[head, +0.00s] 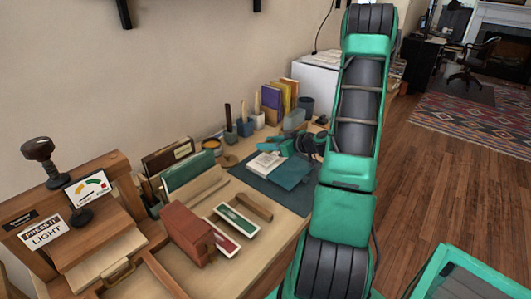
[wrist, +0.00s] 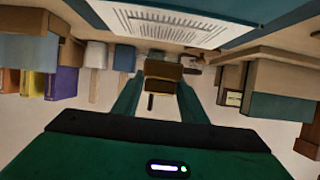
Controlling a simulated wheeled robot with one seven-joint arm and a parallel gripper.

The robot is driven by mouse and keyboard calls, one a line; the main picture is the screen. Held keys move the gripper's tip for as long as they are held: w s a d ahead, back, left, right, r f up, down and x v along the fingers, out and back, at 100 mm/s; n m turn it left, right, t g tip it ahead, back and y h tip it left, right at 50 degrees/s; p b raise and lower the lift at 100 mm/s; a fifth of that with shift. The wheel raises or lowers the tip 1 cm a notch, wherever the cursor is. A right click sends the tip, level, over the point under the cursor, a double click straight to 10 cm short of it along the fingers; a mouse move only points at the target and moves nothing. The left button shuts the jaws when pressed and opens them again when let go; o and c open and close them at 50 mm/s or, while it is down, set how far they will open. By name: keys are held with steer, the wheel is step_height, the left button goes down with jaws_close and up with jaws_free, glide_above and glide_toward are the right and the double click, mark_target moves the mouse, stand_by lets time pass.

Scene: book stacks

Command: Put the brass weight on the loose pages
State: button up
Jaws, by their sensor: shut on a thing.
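The brass weight (wrist: 163,69), a small brown-gold block, sits between the fingertips of my gripper (wrist: 160,80) in the wrist view. My gripper is shut on it. The loose pages (wrist: 170,26), white with printed lines, show beyond the weight in the wrist view. In the head view the loose pages (head: 265,163) lie on the dark mat, just left of my gripper (head: 275,146). The weight cannot be made out in the head view. I cannot tell the exact gap between the weight and the pages.
Upright books (head: 281,95), brush pots and a blue cup (head: 306,105) stand along the wall. A red box (head: 187,232) and trays stand in front. My arm covers the desk's right side.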

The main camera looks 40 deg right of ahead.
step_height(320, 180, down, 3)
steer(key=shift+d+f, duration=0.1)
steer(key=shift+d, duration=0.05)
steer(key=shift+f, duration=0.3)
steer(key=shift+f, duration=0.1)
steer(key=o, duration=1.4)
